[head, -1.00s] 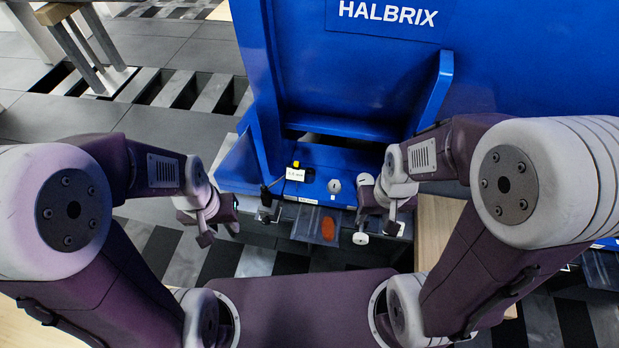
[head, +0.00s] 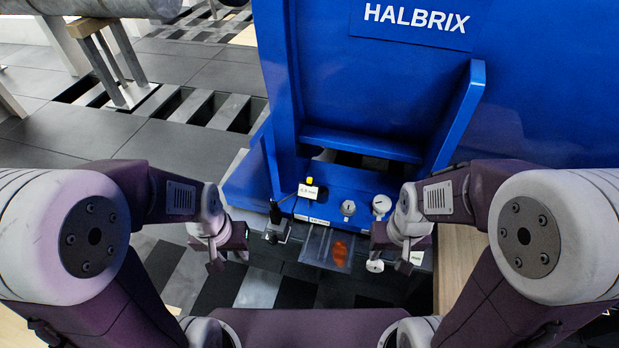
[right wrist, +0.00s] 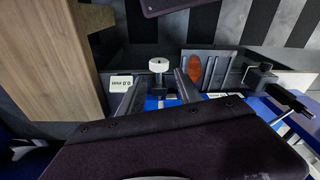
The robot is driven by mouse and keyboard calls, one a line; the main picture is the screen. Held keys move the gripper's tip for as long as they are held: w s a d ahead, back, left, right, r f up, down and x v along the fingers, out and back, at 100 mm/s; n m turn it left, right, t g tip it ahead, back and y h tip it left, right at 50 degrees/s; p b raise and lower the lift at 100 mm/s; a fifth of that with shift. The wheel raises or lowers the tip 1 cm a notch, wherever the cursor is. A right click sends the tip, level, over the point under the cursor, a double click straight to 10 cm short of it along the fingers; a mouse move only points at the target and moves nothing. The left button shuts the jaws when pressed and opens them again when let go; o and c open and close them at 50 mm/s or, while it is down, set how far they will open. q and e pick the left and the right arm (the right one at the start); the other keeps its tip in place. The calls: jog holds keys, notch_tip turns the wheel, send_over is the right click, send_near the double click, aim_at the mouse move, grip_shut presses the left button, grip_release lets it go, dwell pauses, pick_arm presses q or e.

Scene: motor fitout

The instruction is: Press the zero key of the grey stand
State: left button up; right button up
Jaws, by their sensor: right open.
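A dark stand (head: 278,222) with a thin arm stands at the blue machine's front ledge, left of the orange patch. A small white readout (head: 308,192) with a yellow piece on top sits by its arm. A second white label or readout (right wrist: 121,85) lies beside a white round knob (right wrist: 158,65) on a grey post; the knob also shows in the head view (head: 375,266). I cannot tell which part is the zero key. My right gripper (right wrist: 160,96) is open and empty near the knob. My left gripper (head: 226,260) hangs left of the dark stand; its jaws are unclear.
The blue machine (head: 385,80) fills the back. Two round gauges (head: 348,208) sit on its ledge. A clear tray (head: 318,250) with an orange patch (head: 340,252) lies in front. A wooden surface (head: 460,265) stands at right.

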grip_shut()
dwell(1.5)
